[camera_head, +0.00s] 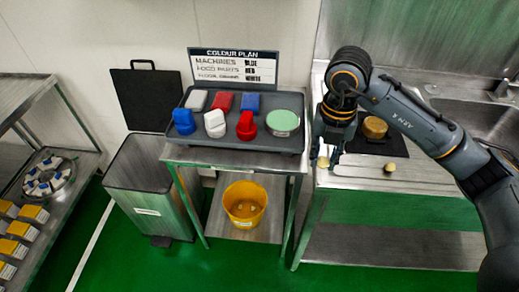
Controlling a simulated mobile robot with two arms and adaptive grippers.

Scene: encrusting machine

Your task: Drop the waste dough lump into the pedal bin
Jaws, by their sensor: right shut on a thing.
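My right gripper (329,158) points down over the left end of the steel counter and is shut on a small pale dough lump (323,162). The fingers hide part of the lump, and I cannot tell whether it touches the counter. The pedal bin (152,205) is a grey steel box on the floor at the left. Its dark lid (145,97) stands up open against the wall, and its pedal (160,241) is at the floor in front. My left gripper is not in view.
Another pale lump (390,168) lies on the counter (400,180) near a brass-coloured round part (375,127). Between counter and bin stands a trolley (235,160) with coloured brushes, a green-lidded tub (282,121) and a yellow bucket (245,203) below. A rack (60,195) is at far left.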

